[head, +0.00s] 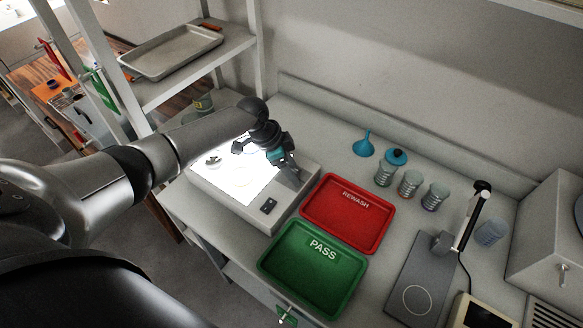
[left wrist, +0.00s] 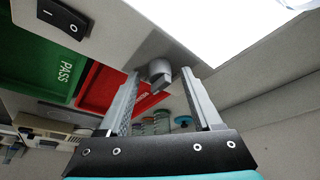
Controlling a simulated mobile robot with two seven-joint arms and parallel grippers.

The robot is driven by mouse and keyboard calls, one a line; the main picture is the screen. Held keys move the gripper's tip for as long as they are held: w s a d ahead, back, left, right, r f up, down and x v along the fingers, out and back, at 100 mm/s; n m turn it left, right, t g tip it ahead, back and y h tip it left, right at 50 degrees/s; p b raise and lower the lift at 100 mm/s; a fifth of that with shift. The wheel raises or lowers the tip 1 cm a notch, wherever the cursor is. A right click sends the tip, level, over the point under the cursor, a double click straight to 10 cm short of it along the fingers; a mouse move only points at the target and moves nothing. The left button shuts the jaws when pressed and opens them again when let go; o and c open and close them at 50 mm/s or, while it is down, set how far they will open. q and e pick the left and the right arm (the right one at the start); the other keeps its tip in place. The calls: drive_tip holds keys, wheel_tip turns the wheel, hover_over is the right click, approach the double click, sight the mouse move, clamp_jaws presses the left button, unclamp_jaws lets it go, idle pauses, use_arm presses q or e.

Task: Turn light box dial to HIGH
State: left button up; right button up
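The light box (head: 249,211) stands on the counter with its white panel glowing. My left arm reaches over it, and my left gripper (head: 289,172) is low at the box's right side strip in the head view. The gripper hides the dial there. In the left wrist view the grey dial (left wrist: 160,75) sits on the box face between the two fingertips of my left gripper (left wrist: 160,74). The fingers are open, with a visible gap on each side of the dial. The dial's markings cannot be read. My right gripper is in neither view.
A black rocker switch (head: 269,206) is on the same strip of the box. A red REWASH tray (head: 349,233) and a green PASS tray (head: 289,264) lie close by on the right. A blue funnel (head: 364,146) and several jars stand behind. A metal shelf post rises at back left.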

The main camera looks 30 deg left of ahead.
use_arm(q)
drive_tip(key=shift+r, duration=0.1)
drive_tip(key=p+v, duration=0.1)
drive_tip(key=v, duration=1.4)
drive_tip(key=shift+s, duration=0.1)
